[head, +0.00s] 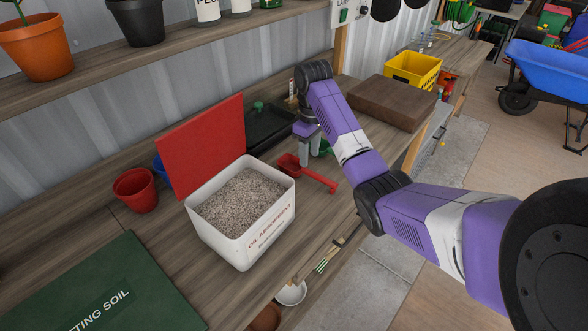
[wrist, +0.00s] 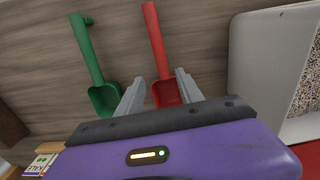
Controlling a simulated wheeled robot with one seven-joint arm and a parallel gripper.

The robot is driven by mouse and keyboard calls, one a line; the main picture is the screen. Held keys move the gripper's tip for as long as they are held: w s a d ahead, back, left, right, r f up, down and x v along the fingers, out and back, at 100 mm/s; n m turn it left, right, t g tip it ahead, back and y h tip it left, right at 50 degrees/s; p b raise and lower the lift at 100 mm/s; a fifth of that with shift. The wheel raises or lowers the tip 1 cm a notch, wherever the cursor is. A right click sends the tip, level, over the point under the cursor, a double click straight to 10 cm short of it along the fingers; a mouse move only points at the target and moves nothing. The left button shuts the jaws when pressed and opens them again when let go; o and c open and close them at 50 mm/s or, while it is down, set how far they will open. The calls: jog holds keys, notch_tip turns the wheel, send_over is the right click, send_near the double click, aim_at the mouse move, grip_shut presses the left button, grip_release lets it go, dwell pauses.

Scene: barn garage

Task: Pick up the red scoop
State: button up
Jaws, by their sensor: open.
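The red scoop (head: 315,176) lies on the wooden bench, just right of the white oil absorbent bin, with its handle toward the bench's front edge. In the wrist view the red scoop (wrist: 157,45) has its bowl between my fingertips and its handle running up the picture. My gripper (head: 310,152) is open and points down over the scoop's bowl end; it also shows in the wrist view (wrist: 157,90). The fingers stand on either side of the bowl, and I see no grip on it. The far part of the bowl is hidden by my gripper body.
A green scoop (wrist: 86,55) lies beside the red one, close to one finger. The white bin (head: 240,235) with its raised red lid (head: 205,145) stands left of the gripper. A black tray (head: 268,127) and a brown box (head: 393,101) are behind and to the right.

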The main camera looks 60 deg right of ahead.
aim_at(307, 169)
jog(key=shift+w+a+f+p, duration=0.15)
jog(key=shift+f+p, duration=0.2)
jog(key=shift+f, duration=1.6)
jog(key=shift+a+f+p, duration=0.1)
jog(key=shift+f+p, duration=0.25)
jog(key=shift+f, duration=1.55)
grip_shut()
